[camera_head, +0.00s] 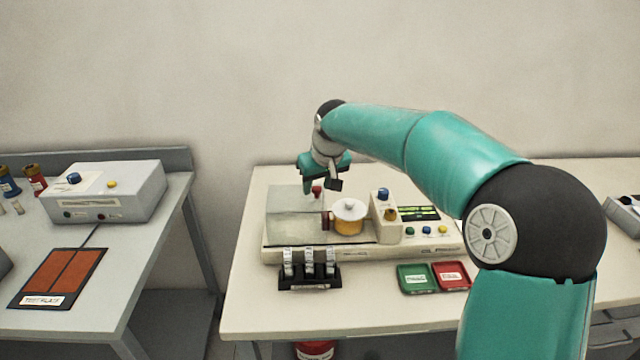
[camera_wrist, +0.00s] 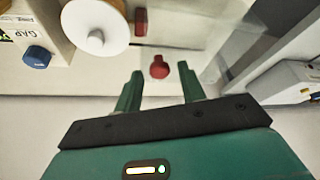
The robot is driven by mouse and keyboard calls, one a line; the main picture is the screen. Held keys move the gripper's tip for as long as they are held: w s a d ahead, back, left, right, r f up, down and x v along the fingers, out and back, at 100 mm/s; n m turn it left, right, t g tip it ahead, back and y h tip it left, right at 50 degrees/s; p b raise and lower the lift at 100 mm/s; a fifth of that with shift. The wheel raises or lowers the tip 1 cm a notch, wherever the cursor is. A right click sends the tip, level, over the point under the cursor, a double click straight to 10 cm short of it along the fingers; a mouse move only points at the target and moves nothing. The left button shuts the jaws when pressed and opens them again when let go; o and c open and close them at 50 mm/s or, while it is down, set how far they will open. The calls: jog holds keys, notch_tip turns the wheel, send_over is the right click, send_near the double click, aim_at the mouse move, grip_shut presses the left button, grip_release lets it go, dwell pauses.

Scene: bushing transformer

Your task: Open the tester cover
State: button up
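The tester (camera_head: 350,252) is a beige unit on the middle table, with a see-through cover (camera_head: 288,222) over its left part. A red knob (camera_head: 317,191) shows near the top right of the cover. My gripper (camera_head: 321,186) is above the cover, close to this knob. In the wrist view my gripper (camera_wrist: 160,84) has its two green fingers apart. The red knob (camera_wrist: 159,68) lies just beyond the fingertips, roughly between them, with nothing gripped. The cover's clear panel (camera_wrist: 205,28) shows only faintly there. Whether the fingers touch the knob cannot be told.
A white-lidded yellow cylinder (camera_head: 348,218) stands right of the cover, beside the control box (camera_head: 386,220). A black rack (camera_head: 310,279) with several metal pieces sits in front. Green (camera_head: 416,278) and red (camera_head: 451,275) trays lie front right. The left table holds a grey box (camera_head: 110,192).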

jog(key=shift+o, duration=0.2)
jog(key=v, duration=1.3)
jog(key=shift+r, duration=0.35)
jog(key=shift+s, duration=0.2)
jog(key=s+d+f+m, duration=0.1)
jog(key=s+d+f, duration=0.2)
jog(key=s, duration=0.7)
jog(key=s+d+f+m+t+h, duration=0.1)
jog(key=s+d+f+m, duration=0.1)
jog(key=s, duration=0.8)
jog(key=s+d+f+m, duration=0.1)
jog(key=s+d+f, duration=0.4)
jog(key=s, duration=0.6)
jog(key=shift+f+h, duration=0.4)
jog(key=shift+f, duration=0.45)
